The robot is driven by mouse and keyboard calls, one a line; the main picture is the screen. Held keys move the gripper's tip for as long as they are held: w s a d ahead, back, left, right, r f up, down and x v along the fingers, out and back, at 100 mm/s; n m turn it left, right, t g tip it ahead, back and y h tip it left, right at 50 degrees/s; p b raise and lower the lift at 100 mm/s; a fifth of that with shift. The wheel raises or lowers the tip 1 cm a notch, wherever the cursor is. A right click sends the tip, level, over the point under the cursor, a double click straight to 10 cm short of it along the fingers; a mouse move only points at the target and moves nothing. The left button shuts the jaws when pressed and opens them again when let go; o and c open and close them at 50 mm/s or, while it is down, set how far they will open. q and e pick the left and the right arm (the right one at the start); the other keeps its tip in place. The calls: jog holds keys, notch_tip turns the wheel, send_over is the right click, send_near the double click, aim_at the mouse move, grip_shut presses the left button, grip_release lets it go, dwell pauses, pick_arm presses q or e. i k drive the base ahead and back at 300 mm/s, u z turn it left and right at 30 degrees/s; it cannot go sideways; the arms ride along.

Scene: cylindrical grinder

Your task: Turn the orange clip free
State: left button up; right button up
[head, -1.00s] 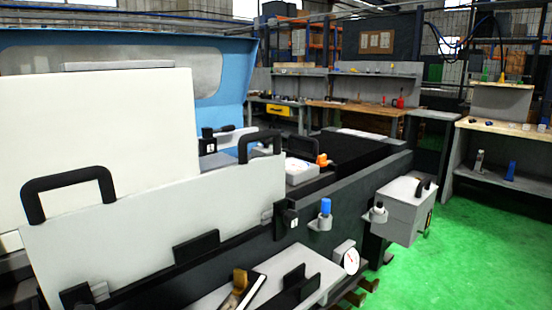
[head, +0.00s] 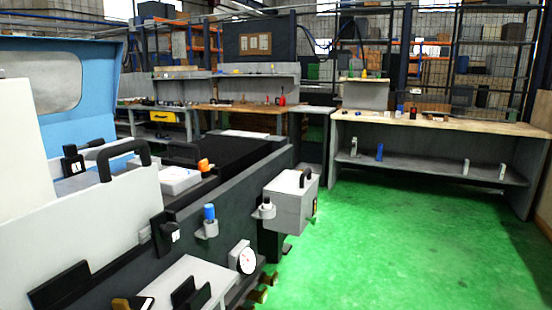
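A small orange part (head: 203,164), which looks like the orange clip, sits at the right end of a white box (head: 178,180) on the grinder's bed. It is small in the head view, and I cannot tell how it is fastened. Neither of my grippers shows in the head view.
The grinder's pale guard panel (head: 95,220) with black handles fills the left. A blue-topped knob (head: 209,213), a dial gauge (head: 243,259) and a grey box (head: 292,205) with a handle are on its front. Green floor (head: 400,230) is clear to the right, before a workbench (head: 440,125).

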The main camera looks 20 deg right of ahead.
aim_at(204, 167)
jog(key=z, duration=1.3)
jog(key=i, duration=2.95)
jog(key=u, duration=3.15)
